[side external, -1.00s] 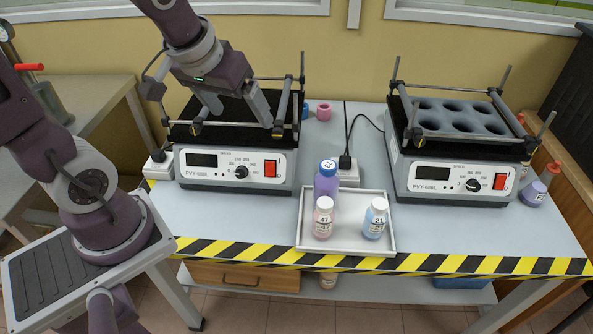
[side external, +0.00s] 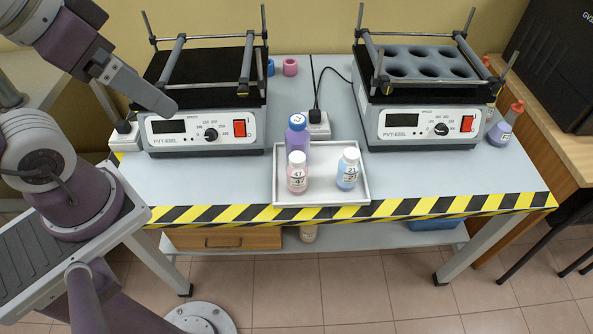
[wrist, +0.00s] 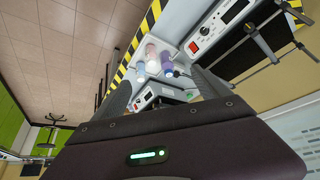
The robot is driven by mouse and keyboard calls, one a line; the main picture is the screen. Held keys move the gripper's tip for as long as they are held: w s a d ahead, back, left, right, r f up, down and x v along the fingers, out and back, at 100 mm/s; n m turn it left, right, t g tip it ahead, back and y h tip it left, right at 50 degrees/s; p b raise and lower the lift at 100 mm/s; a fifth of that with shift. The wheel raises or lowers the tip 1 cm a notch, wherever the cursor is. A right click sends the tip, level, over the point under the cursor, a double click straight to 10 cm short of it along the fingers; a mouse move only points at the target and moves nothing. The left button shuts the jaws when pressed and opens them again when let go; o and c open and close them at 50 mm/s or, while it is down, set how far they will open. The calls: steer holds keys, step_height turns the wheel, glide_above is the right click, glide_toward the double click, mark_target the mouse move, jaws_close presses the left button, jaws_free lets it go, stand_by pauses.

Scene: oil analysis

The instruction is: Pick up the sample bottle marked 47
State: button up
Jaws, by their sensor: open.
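The sample bottle marked 47 (side external: 297,177), pinkish with a white cap, stands upright at the front left of a white tray (side external: 338,198) in the side view. Beside it stands a blue bottle marked 21 (side external: 347,172), and behind it a taller purple bottle (side external: 298,135) with a blue cap. My gripper (side external: 167,106) is up and to the left, in front of the left machine, apart from the bottles. In the wrist view my gripper (wrist: 166,90) is open and empty, its fingers wide apart, with the bottles in the distance between them.
Two shaker machines stand at the back, one on the left (side external: 205,133) and one on the right (side external: 420,125). A black cable (side external: 318,85) runs between them. Striped tape (side external: 420,207) marks the table's front edge. The table is clear left and right of the tray.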

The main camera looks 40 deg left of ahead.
steer(key=c, duration=0.6)
